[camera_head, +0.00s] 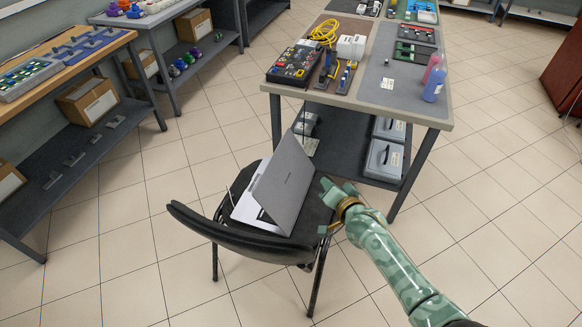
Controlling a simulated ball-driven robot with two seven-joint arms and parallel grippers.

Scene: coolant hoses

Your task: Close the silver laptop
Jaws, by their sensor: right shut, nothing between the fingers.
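The silver laptop (283,183) sits on the seat of a black chair (240,235). Its lid stands raised, with the outer face turned to the right, and part of its light base (245,208) shows to the left under the lid. My right gripper (326,192) is just right of the lid, by the right edge of the seat. It is shut and holds nothing. I cannot tell whether it touches the lid. My left gripper is not in view.
A workbench (380,100) with tools, a blue bottle (433,84) and cases on its lower shelf stands behind the chair. The chair backrest curves along the front. More benches line the left. Tiled floor is clear to the right.

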